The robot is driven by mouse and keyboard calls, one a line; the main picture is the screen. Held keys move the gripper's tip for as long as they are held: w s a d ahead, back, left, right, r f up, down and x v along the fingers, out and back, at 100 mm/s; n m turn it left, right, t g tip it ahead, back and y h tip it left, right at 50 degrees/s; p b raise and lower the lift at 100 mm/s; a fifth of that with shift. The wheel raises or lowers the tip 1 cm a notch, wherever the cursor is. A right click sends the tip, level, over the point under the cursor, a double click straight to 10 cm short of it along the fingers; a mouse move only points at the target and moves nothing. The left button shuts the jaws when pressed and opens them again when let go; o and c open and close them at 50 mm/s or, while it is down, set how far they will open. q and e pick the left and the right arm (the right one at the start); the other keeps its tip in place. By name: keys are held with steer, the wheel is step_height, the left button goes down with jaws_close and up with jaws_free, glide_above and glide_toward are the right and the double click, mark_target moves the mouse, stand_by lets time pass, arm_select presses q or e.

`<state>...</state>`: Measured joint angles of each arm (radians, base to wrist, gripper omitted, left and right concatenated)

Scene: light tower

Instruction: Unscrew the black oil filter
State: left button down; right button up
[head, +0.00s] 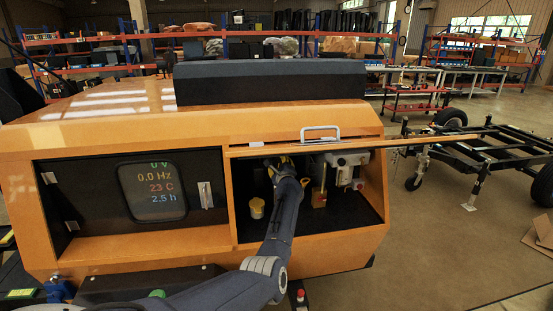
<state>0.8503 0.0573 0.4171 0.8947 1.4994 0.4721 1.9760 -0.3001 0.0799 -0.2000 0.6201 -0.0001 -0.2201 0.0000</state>
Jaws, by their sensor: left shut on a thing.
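The orange light tower body (120,115) has an open compartment (350,213) on its right side. My left arm reaches up into it from the lower left. My left gripper (279,166) is near the compartment's upper left part, just below the top edge. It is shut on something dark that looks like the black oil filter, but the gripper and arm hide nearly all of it. I cannot tell how the filter sits on its mount. My right gripper does not show.
A yellow cap (257,208) is left of my arm in the compartment. The raised door's edge (400,145) runs above the opening. A display panel (160,190) is to the left.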

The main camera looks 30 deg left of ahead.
arm_select(q)
steer(key=shift+w+d+r, duration=0.1)
steer(key=shift+r, duration=0.2)
steer(key=shift+d, duration=0.15)
stand_by(0.5)
steer(key=shift+s+d+f, duration=0.15)
steer(key=shift+s+d, duration=0.35)
steer(key=shift+s, duration=0.05)
steer(key=shift+v, duration=1.4)
steer(key=shift+s+a, duration=0.15)
steer(key=shift+s, duration=0.05)
